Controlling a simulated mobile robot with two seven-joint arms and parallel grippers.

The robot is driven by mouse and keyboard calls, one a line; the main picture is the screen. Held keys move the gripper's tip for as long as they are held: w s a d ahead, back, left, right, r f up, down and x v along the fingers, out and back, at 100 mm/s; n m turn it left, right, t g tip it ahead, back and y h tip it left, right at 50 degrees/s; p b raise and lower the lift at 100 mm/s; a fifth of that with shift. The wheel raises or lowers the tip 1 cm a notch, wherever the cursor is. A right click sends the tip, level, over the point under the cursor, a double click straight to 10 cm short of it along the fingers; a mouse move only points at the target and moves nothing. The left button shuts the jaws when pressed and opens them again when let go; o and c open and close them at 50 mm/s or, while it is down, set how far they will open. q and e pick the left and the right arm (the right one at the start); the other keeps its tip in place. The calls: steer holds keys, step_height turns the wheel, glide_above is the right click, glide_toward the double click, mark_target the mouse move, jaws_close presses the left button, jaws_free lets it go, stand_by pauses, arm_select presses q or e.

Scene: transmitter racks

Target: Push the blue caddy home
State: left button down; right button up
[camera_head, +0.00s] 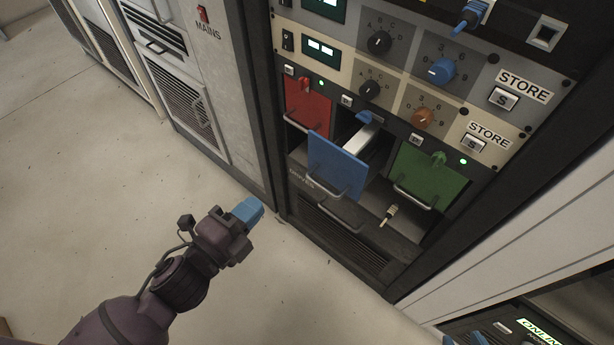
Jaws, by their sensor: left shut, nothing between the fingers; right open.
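The blue caddy (336,166) stands pulled out of its slot in the rack, between the red and green caddies. Its pale body shows behind the blue front, and a metal handle runs along the front's lower edge. A blue latch (366,117) is above its slot. My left gripper (250,210) has blue fingertips and is shut and empty. It is in front of the rack, to the lower left of the blue caddy and apart from it.
The red caddy (307,104) and green caddy (428,176) flank the blue one, each with a handle. A small plug-like piece (389,214) is below the green caddy. Knobs and STORE buttons are above. A grey MAINS cabinet (225,70) is left. The floor (80,210) is clear.

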arm_select(q)
steer(key=d+f+m, duration=0.1)
steer(key=d+m, duration=0.1)
steer(key=h+b, duration=0.1)
steer(key=b, duration=0.2)
glide_toward(318, 159)
steer(key=x, duration=0.5)
steer(key=shift+w+d, duration=0.2)
steer(key=shift+w, duration=0.05)
steer(key=shift+w+d+m, duration=0.3)
steer(key=shift+w+d, duration=0.05)
steer(key=shift+w, duration=0.15)
steer(key=shift+w+d, duration=0.15)
steer(key=shift+w, duration=0.05)
steer(key=shift+r, duration=0.1)
arm_select(e)
steer(key=shift+s+a+f+n, duration=0.1)
steer(key=shift+a+f+n, duration=0.3)
steer(key=shift+f+n, duration=0.25)
